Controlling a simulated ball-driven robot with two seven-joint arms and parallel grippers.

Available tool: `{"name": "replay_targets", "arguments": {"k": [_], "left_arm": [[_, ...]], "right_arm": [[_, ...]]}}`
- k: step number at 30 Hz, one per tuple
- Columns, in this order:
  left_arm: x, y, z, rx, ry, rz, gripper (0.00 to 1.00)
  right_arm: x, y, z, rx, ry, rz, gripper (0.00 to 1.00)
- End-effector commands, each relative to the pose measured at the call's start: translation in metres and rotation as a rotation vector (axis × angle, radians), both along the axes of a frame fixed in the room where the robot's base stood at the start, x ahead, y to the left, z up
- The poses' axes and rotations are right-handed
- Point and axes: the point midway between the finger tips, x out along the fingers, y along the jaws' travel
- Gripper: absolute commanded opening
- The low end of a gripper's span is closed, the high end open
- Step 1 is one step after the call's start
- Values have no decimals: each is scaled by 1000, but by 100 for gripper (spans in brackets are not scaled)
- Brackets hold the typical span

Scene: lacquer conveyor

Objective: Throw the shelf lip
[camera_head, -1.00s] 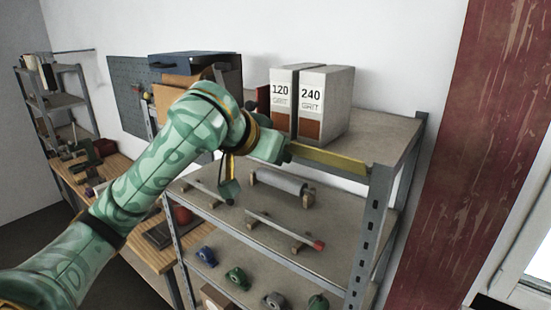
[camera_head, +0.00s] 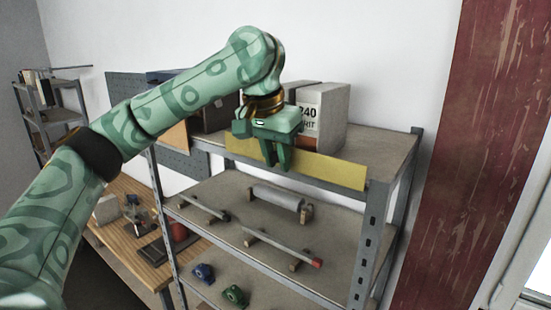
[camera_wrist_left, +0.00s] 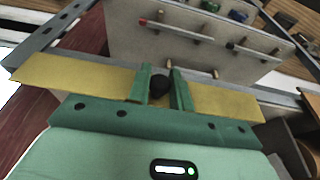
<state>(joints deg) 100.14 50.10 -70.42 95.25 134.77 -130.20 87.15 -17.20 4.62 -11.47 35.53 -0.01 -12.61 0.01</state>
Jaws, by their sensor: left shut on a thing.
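The shelf lip (camera_head: 325,168) is a long yellow strip along the front of the top shelf, its broad face showing in the head view. It also crosses the left wrist view (camera_wrist_left: 75,78). My left gripper (camera_head: 277,160) points down in front of the strip. In the left wrist view its two green fingers (camera_wrist_left: 161,88) are on either side of a dark round knob (camera_wrist_left: 159,86) at the strip's middle, and they are shut on it. The fingers hide part of the lip. My right gripper is not in view.
Grit boxes (camera_head: 325,110) stand on the top shelf close behind my left gripper. Rods and a roller (camera_head: 277,197) lie on the middle shelf, and small coloured items (camera_head: 235,295) sit below. A wooden bench (camera_head: 125,237) is at left. A metal post (camera_head: 368,235) stands at the right.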

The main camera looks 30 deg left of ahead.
Motion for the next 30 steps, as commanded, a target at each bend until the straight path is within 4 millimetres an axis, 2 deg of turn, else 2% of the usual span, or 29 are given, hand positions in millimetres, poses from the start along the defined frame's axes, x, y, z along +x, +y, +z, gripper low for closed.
{"name": "replay_targets", "arguments": {"k": [14,15,16,26,30], "left_arm": [[1,0,1,2,11,-1,0],[1,0,1,2,11,-1,30],[1,0,1,2,11,-1,38],[0,0,3,1,11,-1,40],[-4,0,19,3,8,-1,40]], "right_arm": [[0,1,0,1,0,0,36],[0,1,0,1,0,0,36],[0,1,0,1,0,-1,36],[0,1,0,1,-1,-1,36],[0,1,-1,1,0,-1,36]]}}
